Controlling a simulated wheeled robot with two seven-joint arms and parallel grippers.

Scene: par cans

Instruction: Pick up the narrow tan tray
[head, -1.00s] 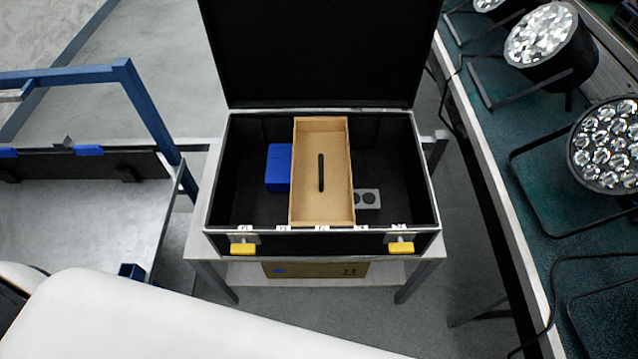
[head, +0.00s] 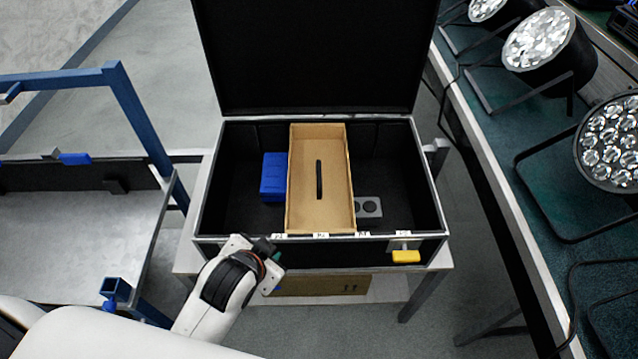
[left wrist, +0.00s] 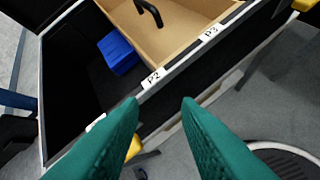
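The narrow tan tray (head: 336,190) lies lengthwise, front to back, inside the open black case (head: 228,215). A black handle (head: 319,180) stands at its middle. In the left wrist view the tray (left wrist: 185,38) and part of its handle (left wrist: 148,12) show at the top. My left gripper (head: 275,250) is at the case's front wall, left of the tray and apart from it. In the left wrist view its two green fingers (left wrist: 161,103) are spread with nothing between them. My right gripper is not in view.
A blue box (head: 273,177) lies left of the tray in the case; a grey block with round holes (head: 369,207) lies right of it. The lid (head: 315,60) stands open behind. A blue-framed cart (head: 70,215) is at left, a bench with lamps (head: 540,40) at right.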

